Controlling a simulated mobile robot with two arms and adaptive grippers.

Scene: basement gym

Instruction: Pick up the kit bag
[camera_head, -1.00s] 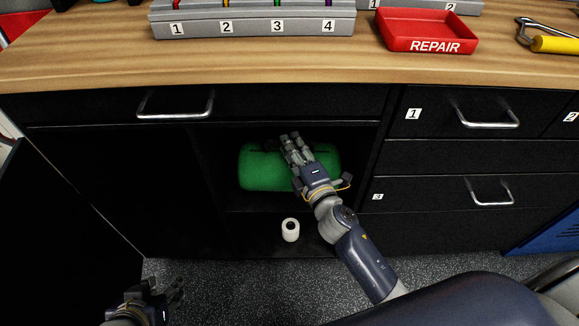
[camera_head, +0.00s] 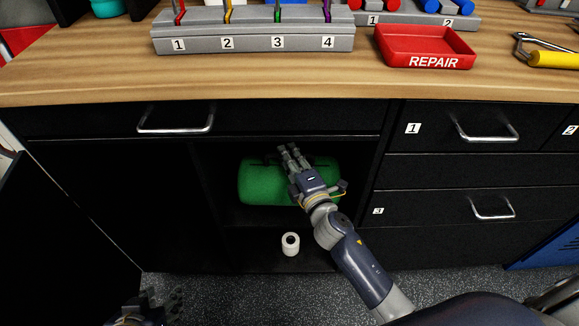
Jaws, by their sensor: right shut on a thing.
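The kit bag (camera_head: 262,184) is a green, rounded roll-shaped bag lying on its side on a shelf inside the open dark cabinet under the counter. My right gripper (camera_head: 287,153) reaches in from the lower right and lies over the bag's top, shut on it. The fingers hide part of the bag's top, and the hand covers its right middle. My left gripper (camera_head: 170,305) is low at the bottom left, above the floor and away from the bag. It is dark and partly cut off, so its opening is unclear.
A white roll (camera_head: 291,244) stands on the cabinet's lower level below the bag. The open cabinet door (camera_head: 60,240) is at the left. Drawers (camera_head: 470,170) are at the right. The wooden counter (camera_head: 200,85) above holds a numbered rack (camera_head: 250,43) and a red REPAIR tray (camera_head: 425,62).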

